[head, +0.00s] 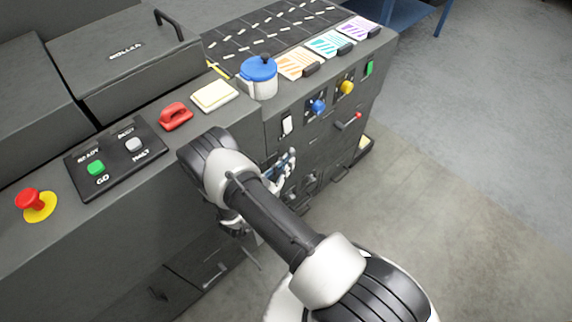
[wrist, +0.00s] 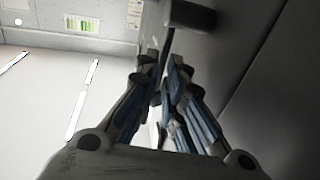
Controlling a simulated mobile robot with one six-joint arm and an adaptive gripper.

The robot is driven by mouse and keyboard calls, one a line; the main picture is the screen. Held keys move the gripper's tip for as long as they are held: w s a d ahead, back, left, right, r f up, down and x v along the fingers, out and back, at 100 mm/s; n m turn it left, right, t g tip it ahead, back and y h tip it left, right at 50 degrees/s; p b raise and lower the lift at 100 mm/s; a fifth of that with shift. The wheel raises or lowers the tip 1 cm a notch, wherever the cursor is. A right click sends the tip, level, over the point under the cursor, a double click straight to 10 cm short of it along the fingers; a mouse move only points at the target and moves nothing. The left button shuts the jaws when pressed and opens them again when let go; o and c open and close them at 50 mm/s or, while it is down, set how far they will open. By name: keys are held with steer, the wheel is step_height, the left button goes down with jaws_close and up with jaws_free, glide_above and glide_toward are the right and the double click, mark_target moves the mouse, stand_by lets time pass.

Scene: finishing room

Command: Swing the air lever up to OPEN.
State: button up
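My gripper (head: 283,172) is beside the front face of the grey machine, partly hidden by my own arm in the head view. In the wrist view its two blue-padded fingers (wrist: 160,80) point along a dark panel, with a narrow gap between their tips. A dark bar (wrist: 168,45) with a blocky end (wrist: 190,14) runs down toward the fingertips. It may be the air lever; I cannot tell whether the fingers grip it. A lever with a red tip (head: 350,121) sticks out from the front face, apart from the gripper. No OPEN mark is readable.
A red stop button (head: 32,200) is at the left. A blue and a yellow knob (head: 347,87) are on the front.

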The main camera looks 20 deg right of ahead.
steer(key=o, duration=0.5)
steer(key=shift+a, duration=0.1)
steer(key=v, duration=1.1)
steer(key=shift+s+a, duration=0.25)
steer(key=shift+a, duration=0.1)
